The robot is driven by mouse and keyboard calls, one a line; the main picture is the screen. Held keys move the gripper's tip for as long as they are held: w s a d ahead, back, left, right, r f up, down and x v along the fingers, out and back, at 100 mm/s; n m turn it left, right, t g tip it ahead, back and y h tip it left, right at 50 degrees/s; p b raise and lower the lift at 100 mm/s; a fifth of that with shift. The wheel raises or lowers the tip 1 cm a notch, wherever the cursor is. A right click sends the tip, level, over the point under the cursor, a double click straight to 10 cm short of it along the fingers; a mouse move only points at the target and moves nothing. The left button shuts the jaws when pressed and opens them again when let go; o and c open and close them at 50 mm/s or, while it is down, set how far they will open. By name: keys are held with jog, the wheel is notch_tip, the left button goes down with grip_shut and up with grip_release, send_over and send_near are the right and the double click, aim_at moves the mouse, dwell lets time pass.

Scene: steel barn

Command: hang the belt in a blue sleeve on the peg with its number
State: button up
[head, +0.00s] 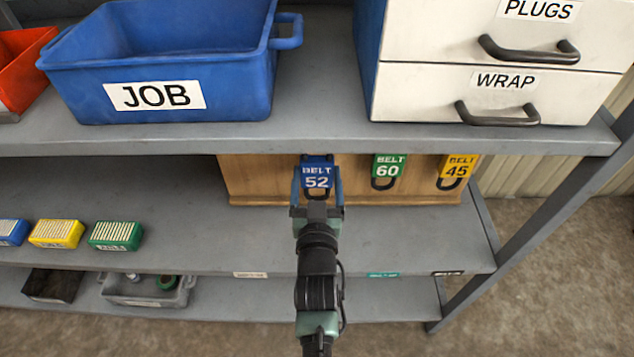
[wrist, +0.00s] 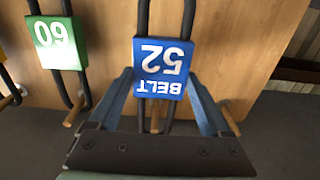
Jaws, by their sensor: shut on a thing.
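The belt in a blue sleeve (head: 317,177), marked BELT 52, is at the wooden board under the upper shelf. In the wrist view the blue sleeve (wrist: 163,69) appears upside down, with dark strap loops above and below it. My gripper (head: 317,187) is shut on this belt, one finger on each side. In the wrist view a wooden peg (wrist: 155,122) shows between the blue belt's straps; I cannot tell whether the loop bears on it. Another peg (wrist: 230,119) beside my finger looks bare. Peg numbers are not visible.
A green-sleeved belt 60 (head: 388,166) and a yellow-sleeved belt 45 (head: 460,167) hang to the right on the wooden board (head: 420,194). The upper shelf edge (head: 300,142) is close above. Small boxes (head: 57,234) stand at left; the shelf between is clear.

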jog(key=shift+w+b, duration=1.15)
jog(key=shift+w, duration=0.85)
jog(key=shift+f+b, duration=0.55)
jog(key=o, duration=1.2)
jog(key=shift+o, duration=0.2)
jog(key=shift+s, duration=0.1)
jog(key=s+p, duration=0.2)
jog(key=s, duration=1)
jog(key=shift+s, duration=0.4)
